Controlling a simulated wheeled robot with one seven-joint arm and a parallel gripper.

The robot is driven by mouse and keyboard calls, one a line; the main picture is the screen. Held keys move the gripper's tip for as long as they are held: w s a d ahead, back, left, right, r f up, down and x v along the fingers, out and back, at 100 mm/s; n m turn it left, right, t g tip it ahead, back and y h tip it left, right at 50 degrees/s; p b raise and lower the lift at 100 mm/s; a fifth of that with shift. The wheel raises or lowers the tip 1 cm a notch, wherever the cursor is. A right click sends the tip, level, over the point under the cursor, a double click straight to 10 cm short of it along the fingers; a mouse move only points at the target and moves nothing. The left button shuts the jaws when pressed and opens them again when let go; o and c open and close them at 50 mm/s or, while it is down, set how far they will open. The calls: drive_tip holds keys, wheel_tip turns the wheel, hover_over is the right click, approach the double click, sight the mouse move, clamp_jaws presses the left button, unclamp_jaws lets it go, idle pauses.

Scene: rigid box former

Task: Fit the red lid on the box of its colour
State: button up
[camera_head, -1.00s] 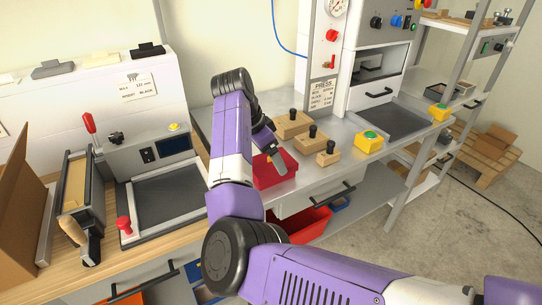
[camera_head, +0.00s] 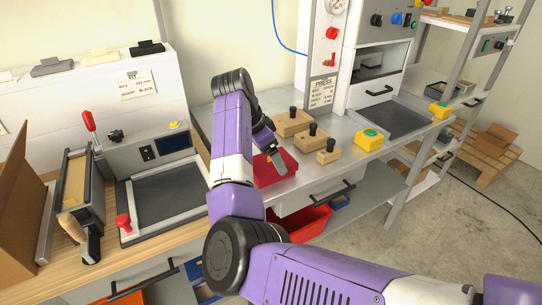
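A low red box-shaped thing (camera_head: 287,160) sits on the grey metal worktop, partly behind my arm. I cannot tell whether it is the box, the lid, or both together. My gripper (camera_head: 277,163) points down at this red thing, with one grey finger showing against it. My arm hides the other finger and much of the red thing's left side. I cannot see whether the gripper is holding anything.
Wooden blocks with black knobs (camera_head: 293,123) stand right of the gripper, then a yellow box with a green button (camera_head: 369,140). The grey press column (camera_head: 325,60) rises behind. A red bin (camera_head: 300,226) sits below the worktop. A machine with a dark plate (camera_head: 166,196) stands left.

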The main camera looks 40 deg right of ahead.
drive_tip(key=o, duration=1.2)
drive_tip(key=shift+v, duration=3.9)
